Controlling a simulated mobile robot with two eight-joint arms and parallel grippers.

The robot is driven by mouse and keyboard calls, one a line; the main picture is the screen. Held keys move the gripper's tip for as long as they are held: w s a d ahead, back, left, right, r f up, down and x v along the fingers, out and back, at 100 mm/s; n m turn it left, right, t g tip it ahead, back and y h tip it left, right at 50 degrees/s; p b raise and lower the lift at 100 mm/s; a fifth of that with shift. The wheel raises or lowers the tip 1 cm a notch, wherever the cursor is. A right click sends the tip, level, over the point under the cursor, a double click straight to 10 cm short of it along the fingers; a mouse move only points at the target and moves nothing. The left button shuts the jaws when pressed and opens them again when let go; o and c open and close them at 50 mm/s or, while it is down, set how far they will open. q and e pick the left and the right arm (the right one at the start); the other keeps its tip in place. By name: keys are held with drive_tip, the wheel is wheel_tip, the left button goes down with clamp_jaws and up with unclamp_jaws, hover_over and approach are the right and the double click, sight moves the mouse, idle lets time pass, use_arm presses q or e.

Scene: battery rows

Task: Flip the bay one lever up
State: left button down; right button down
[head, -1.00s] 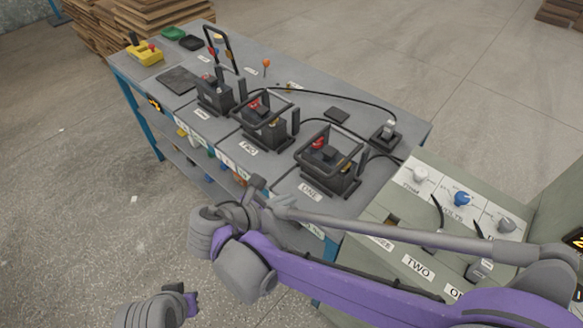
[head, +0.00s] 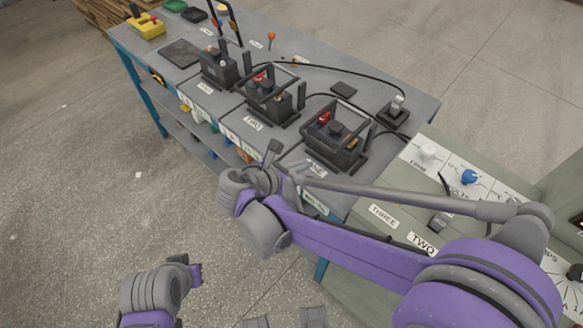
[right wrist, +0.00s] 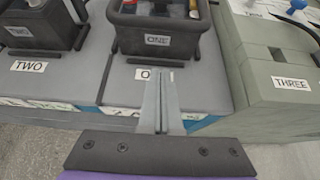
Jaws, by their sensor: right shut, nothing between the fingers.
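Bay one, marked by the ONE label (head: 316,169), holds a dark battery (head: 347,155) with a black bar frame (head: 322,104) lowered around its top. I take this frame as the bay one lever. My right gripper (head: 297,169) is shut and empty, just in front of bay one, below the frame. In the right wrist view its fingers (right wrist: 162,78) point at the bay's front edge, partly covering the lower label, with the battery (right wrist: 158,42) beyond. I see no contact with the frame. My left gripper (head: 190,271) is low at the left, away from the bench; its jaws are unclear.
Bay two (head: 271,101) beside it also has a lowered frame. A cabled plug block (head: 393,115) lies behind bay one. A green-grey console with a blue knob (head: 470,177) stands close on the right.

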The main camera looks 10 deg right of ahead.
drive_tip(key=x, duration=0.3)
drive_tip(key=shift+d+r, duration=0.15)
drive_tip(key=shift+r, duration=0.1)
use_arm(q)
drive_tip(key=shift+r+p, duration=0.3)
drive_tip(key=shift+p, duration=0.05)
use_arm(e)
drive_tip(key=shift+w+d+r, duration=0.1)
drive_tip(key=shift+w+r, duration=0.05)
drive_tip(key=shift+r, duration=0.7)
drive_tip(key=shift+w+d+r, duration=0.1)
drive_tip(key=shift+r, duration=0.8)
